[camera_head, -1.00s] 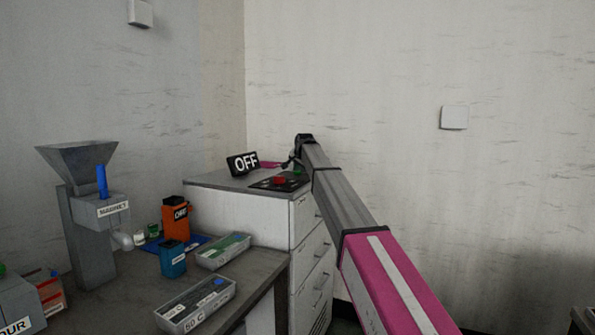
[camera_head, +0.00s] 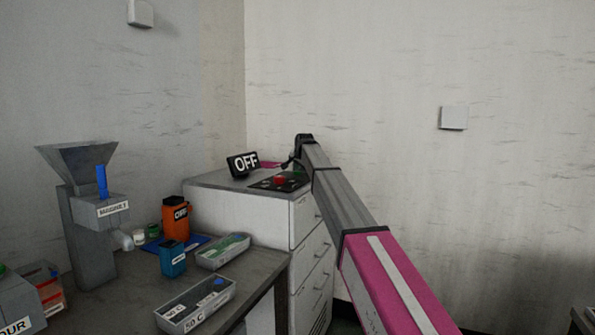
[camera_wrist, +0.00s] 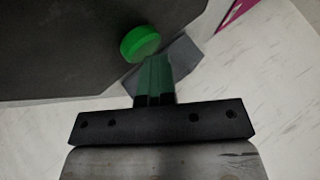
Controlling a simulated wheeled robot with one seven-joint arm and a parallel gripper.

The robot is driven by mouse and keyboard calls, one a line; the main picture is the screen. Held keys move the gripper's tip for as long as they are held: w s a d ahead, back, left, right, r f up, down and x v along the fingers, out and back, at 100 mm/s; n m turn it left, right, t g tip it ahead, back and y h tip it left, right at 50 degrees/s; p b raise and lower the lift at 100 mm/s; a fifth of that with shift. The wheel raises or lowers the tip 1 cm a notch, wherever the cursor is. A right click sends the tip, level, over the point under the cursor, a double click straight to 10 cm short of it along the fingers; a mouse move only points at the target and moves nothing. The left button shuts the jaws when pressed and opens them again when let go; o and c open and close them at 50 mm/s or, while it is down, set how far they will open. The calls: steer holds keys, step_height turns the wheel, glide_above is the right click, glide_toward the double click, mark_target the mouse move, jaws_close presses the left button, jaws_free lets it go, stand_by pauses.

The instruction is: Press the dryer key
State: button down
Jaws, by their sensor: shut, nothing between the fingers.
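A green round button (camera_wrist: 140,42) stands on a dark panel (camera_wrist: 75,40) in the wrist view. I take it for the dryer key, though no label shows on it. My gripper (camera_wrist: 157,72) is shut and empty, its fingertips just beside and below the button in the picture; I cannot tell whether they touch it. In the head view my gripper (camera_head: 291,163) is at the back of the white drawer cabinet's top, by the dark panel (camera_head: 262,185) with a red button (camera_head: 281,181). A black sign reading OFF (camera_head: 243,163) stands behind the panel.
The white drawer cabinet (camera_head: 235,212) stands in the corner against the walls.

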steer(key=shift+s+f, duration=0.1)
steer(key=shift+f, duration=0.6)
steer(key=shift+r, duration=0.25)
stand_by(0.5)
steer(key=shift+r, duration=3.15)
steer(key=c, duration=1.8)
jaws_free()
